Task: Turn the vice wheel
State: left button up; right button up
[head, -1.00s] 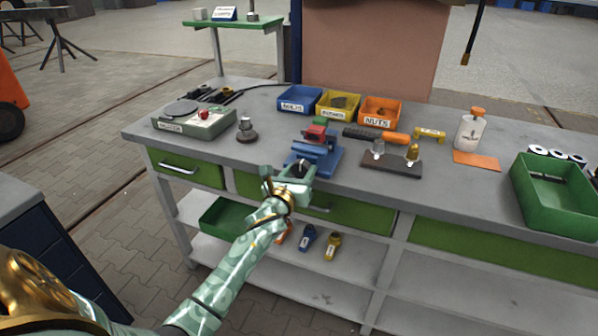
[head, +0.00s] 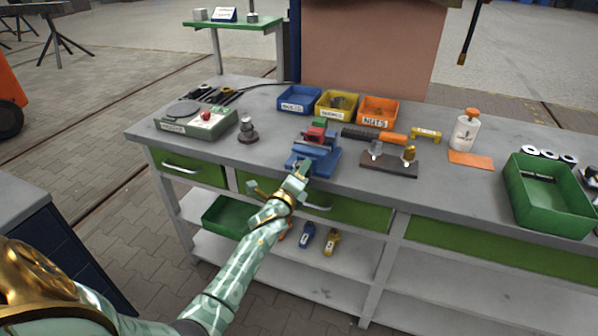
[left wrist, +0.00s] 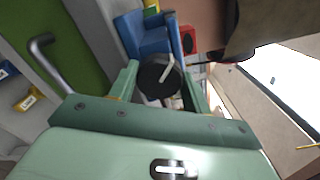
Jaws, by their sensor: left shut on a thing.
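A pale bar crosses the wheel. The gripper hides the wheel in the head view. My right gripper is not in view.
Blue, yellow and orange bins (head: 378,111) stand behind the vice. A tester box (head: 197,122) and a dark knobbed piece (head: 247,131) are to its left. A dark block with fittings (head: 388,163) is close to its right. A green drawer handle (head: 318,208) lies below.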

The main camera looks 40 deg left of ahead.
pick_arm(q)
jog(key=m, duration=0.4)
jog(key=shift+d+f, duration=0.1)
jog(key=shift+f, duration=0.05)
dwell(5.9)
